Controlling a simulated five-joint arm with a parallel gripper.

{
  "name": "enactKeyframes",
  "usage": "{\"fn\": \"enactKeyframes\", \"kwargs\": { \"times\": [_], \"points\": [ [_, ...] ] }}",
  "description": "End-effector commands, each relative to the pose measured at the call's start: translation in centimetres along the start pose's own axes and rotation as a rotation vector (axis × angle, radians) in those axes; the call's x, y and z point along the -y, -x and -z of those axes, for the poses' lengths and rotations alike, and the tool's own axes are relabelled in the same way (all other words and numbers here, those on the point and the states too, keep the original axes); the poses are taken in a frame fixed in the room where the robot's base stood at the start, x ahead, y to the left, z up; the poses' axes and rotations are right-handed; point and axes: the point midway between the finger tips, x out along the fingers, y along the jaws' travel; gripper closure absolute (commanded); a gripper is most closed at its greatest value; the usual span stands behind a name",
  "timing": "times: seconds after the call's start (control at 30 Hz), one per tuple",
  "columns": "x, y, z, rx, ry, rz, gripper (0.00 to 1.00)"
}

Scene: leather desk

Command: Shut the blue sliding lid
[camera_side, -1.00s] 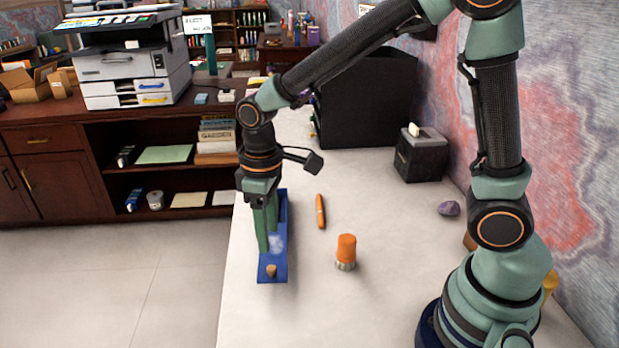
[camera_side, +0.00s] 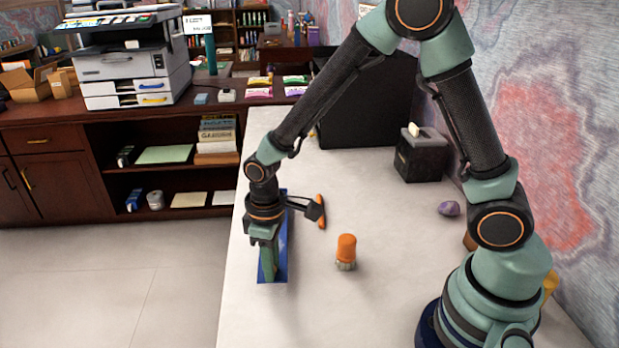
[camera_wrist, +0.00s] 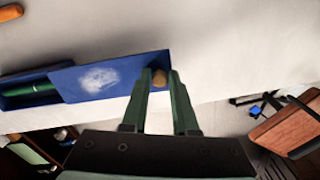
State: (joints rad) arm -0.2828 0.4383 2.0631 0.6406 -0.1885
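The blue sliding lid (camera_wrist: 105,78), with a whitish patch on top, lies on a long blue box (camera_wrist: 15,101). The box is uncovered at its left end in the wrist view, where a green object (camera_wrist: 33,89) lies inside. A small tan knob (camera_wrist: 160,78) is at the lid's right end. My gripper (camera_wrist: 161,76) points down with a finger on either side of the knob; the fingers look apart, with little gap beside it. In the side view, my gripper (camera_side: 267,277) is low over the near end of the blue box (camera_side: 283,225) and hides the knob.
An orange-capped jar (camera_side: 346,252) and an orange pen-like object (camera_side: 321,211) stand and lie right of the box. A purple stone (camera_side: 448,208) and a dark toaster-like box (camera_side: 421,154) are farther right. The desk's left edge runs close beside the blue box.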

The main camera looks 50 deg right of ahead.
Motion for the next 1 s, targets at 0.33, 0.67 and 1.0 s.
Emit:
{"fn": "enactKeyframes", "kwargs": {
  "times": [0.33, 0.67, 1.0],
  "points": [
    [-0.01, 0.04, 0.02, -0.001, 0.000, 0.000, 1.00],
    [-0.01, 0.05, 0.04, -0.001, 0.000, 0.000, 1.00],
    [-0.01, 0.06, 0.05, -0.001, 0.000, 0.000, 1.00]
  ]
}}
